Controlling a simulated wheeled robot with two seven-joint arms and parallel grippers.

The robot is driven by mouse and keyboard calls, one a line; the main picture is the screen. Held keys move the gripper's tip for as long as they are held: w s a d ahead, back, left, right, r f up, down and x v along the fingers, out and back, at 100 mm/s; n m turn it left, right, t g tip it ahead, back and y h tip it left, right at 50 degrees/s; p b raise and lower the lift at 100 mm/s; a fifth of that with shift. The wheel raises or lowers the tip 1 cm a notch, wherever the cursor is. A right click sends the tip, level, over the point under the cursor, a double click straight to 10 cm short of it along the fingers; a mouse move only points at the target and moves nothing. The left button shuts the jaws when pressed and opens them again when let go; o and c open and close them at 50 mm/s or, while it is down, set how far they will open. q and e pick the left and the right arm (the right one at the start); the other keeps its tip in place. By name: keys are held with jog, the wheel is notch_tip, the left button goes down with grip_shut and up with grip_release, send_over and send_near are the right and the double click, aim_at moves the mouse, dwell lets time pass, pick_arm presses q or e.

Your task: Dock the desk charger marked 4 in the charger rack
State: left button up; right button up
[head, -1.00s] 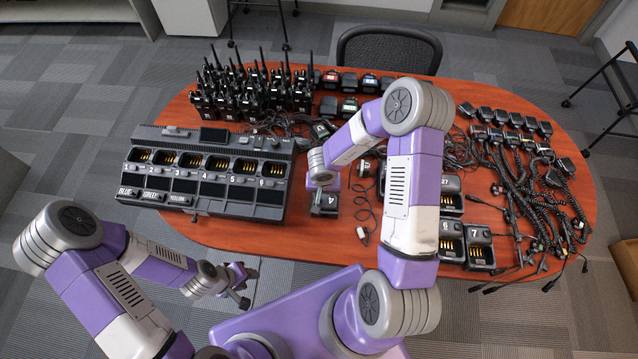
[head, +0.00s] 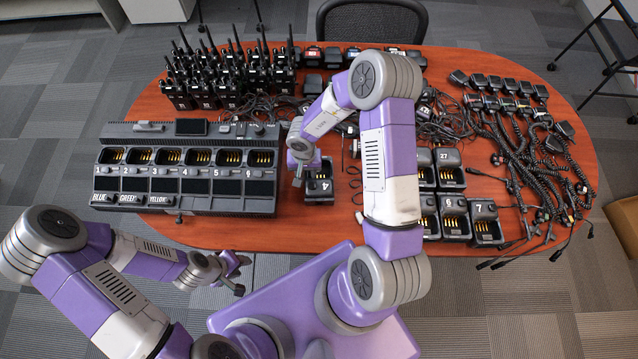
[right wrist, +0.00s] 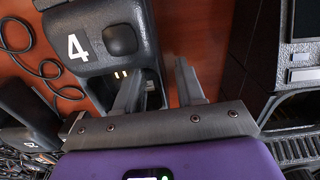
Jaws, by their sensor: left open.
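The desk charger marked 4 (head: 319,187) is a dark charger standing on the table, right of the long multi-bay unit. It also shows large in the right wrist view (right wrist: 100,45), with a white 4 and gold contacts. My right gripper (head: 299,178) is low at its left side. In the right wrist view its fingers (right wrist: 160,88) are apart, one overlapping the charger's edge and one over bare table; contact cannot be told. My left gripper (head: 240,276) is open and empty off the table's front edge. I cannot make out a separate rack under the chargers at right.
The long multi-bay charger unit (head: 187,165), bays numbered 1 to 6, fills the left. Desk chargers, including 6 (head: 454,216) and 7 (head: 486,222), stand right of my right arm. Radios (head: 225,80) crowd the back; coiled cables and microphones (head: 525,140) cover the right.

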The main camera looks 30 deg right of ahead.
jog(key=shift+f, duration=0.35)
jog(key=shift+r, duration=0.1)
grip_shut()
